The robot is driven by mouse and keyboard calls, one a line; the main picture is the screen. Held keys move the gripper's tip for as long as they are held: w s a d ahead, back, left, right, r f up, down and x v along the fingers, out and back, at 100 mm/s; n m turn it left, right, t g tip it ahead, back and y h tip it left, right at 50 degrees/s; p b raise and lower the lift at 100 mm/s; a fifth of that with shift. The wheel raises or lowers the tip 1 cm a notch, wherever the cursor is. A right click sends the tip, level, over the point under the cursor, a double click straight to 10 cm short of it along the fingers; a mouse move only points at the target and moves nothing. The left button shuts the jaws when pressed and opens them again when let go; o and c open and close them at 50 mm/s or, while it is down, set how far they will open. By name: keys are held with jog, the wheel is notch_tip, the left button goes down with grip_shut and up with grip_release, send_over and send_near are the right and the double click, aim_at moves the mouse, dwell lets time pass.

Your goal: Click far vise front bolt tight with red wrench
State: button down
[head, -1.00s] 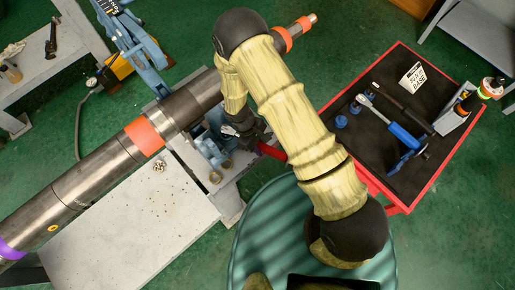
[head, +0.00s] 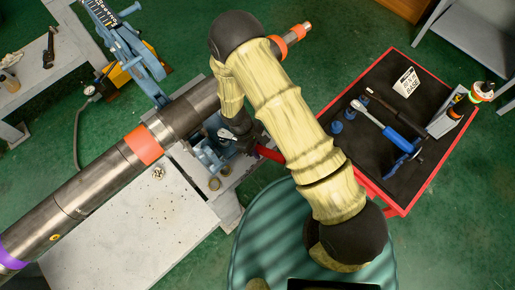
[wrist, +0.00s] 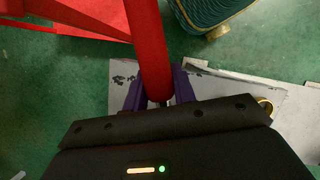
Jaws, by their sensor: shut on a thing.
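My gripper (head: 240,138) is low beside the steel pipe (head: 88,192) and is shut on the red wrench. The wrench's red handle (head: 269,153) sticks out to the lower right of the gripper in the head view. In the wrist view the red handle (wrist: 148,40) runs up from between the purple fingers (wrist: 160,88). A blue vise (head: 209,157) sits under the pipe, just left of my gripper. My arm and gripper partly cover it. The wrench's head and the front bolt are hidden, so I cannot tell whether they touch.
A red-rimmed cart (head: 405,210) at the right holds a blue-handled wrench (head: 382,123) and other tools. A blue tool (head: 128,45) stands behind the pipe. A pale worktable (head: 130,225) lies in front of the pipe. Green floor is open behind the arm.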

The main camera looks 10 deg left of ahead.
jog(key=shift+r+p, duration=0.55)
jog(key=shift+r, duration=0.45)
